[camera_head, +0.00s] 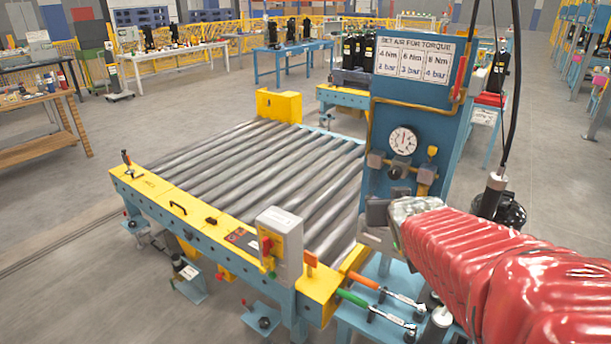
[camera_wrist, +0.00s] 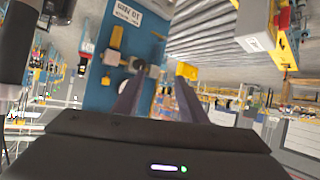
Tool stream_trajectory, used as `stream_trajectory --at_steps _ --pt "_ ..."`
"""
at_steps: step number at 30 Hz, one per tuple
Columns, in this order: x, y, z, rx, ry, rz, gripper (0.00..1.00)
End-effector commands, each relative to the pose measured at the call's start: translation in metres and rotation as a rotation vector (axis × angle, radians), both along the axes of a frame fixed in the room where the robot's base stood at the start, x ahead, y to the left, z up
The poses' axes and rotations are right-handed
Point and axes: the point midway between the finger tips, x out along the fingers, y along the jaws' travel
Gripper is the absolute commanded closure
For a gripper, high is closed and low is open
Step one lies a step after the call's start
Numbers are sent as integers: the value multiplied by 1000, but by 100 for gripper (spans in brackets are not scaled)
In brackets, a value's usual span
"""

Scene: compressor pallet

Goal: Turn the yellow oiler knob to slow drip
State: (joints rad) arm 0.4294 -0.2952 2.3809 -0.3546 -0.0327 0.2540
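The arm hides the panel's lower right.
A sign (camera_head: 414,60) with torque settings is above the gauge. Left of the panel is a roller conveyor (camera_head: 260,165) with a grey control box (camera_head: 280,245). Orange- and green-handled tools (camera_head: 380,302) lie below my arm. A dark hose hangs right of the panel.

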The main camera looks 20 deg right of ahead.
Motion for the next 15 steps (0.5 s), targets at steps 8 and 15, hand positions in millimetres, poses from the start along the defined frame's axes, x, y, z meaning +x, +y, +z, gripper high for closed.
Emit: stream_trajectory --at_steps 8,15 --pt "-16 31 -4 28 69 30 61" --pt "-21 38 -7 35 91 35 61"
